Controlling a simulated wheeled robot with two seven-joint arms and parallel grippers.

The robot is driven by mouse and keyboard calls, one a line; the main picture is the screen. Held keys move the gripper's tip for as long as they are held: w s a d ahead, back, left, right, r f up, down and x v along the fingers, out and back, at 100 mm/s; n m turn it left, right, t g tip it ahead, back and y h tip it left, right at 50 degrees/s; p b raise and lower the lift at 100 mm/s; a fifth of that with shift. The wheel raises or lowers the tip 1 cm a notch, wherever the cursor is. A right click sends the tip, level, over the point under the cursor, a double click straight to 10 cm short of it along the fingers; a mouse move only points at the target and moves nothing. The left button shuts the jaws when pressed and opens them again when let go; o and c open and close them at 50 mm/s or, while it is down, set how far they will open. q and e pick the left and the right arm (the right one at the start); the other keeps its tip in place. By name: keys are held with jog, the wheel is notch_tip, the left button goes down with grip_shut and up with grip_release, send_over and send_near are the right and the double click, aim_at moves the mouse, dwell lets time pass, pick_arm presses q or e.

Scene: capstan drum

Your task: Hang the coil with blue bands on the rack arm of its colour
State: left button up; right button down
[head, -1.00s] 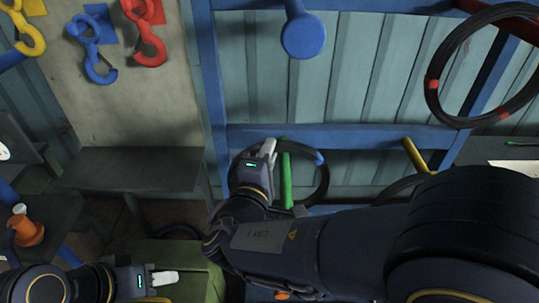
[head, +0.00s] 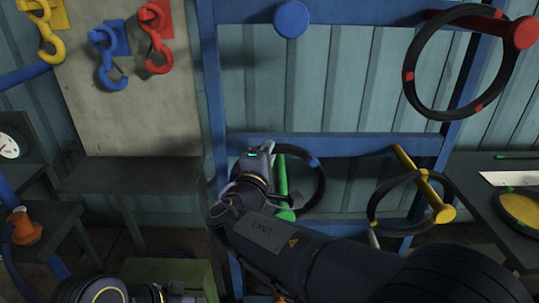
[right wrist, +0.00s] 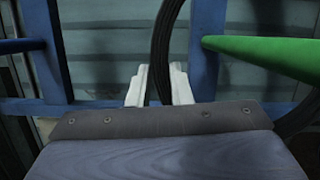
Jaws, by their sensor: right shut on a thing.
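The black coil with blue bands (head: 323,190) is at the lower middle of the rack, near the green rack arm (head: 282,178). My right gripper (right wrist: 158,85) is shut on the coil's rim, which runs upright between the white fingers in the right wrist view (right wrist: 161,45). In that view the green arm (right wrist: 265,52) is right of the fingers. I cannot tell whether the coil is around the green arm. The blue rack arm (head: 291,19) is empty, higher up. My left gripper (head: 175,294) is at the bottom edge, its fingers unclear.
A coil with red bands (head: 410,75) hangs on the red arm (head: 518,32). A coil with yellow bands (head: 372,205) hangs on the yellow arm (head: 425,185). The blue rack frame (head: 212,110) has crossbars. Coloured hooks (head: 108,68) hang on a board at left.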

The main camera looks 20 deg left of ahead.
jog(key=s+d, duration=0.4)
jog(key=s, duration=0.8)
jog(key=s+d+f, duration=0.1)
jog(key=s+d, duration=0.3)
jog(key=s, duration=0.9)
dwell(0.3)
jog(key=shift+d+f, duration=0.1)
